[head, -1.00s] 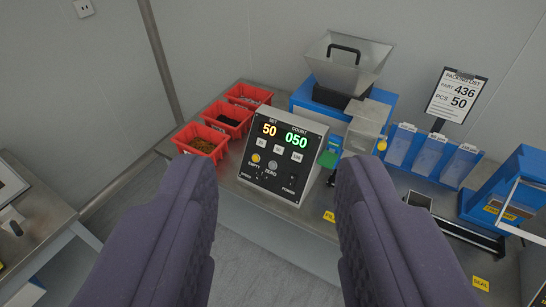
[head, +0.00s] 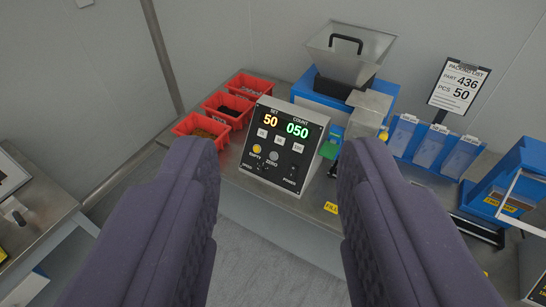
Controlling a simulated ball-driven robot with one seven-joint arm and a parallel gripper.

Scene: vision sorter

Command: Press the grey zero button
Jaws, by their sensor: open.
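The grey ZERO button (head: 272,156) sits low on the black front panel of the counter box (head: 284,145), right of a yellow EMPTY button (head: 257,149). The panel displays read SET 50 in orange and COUNT 050 in green. My gripper (head: 278,165) is open and empty. Its two dark purple fingers frame the counter box in the picture, one low left and one low right. The fingertips look nearer to me than the panel, and nothing touches the button. The button is in plain view.
Red bins (head: 227,108) stand left of the counter box on the metal bench. A hopper (head: 348,50) on a blue machine stands behind it. Blue chutes (head: 430,145) and a packing list sign (head: 458,87) are to the right. Grey floor shows in front.

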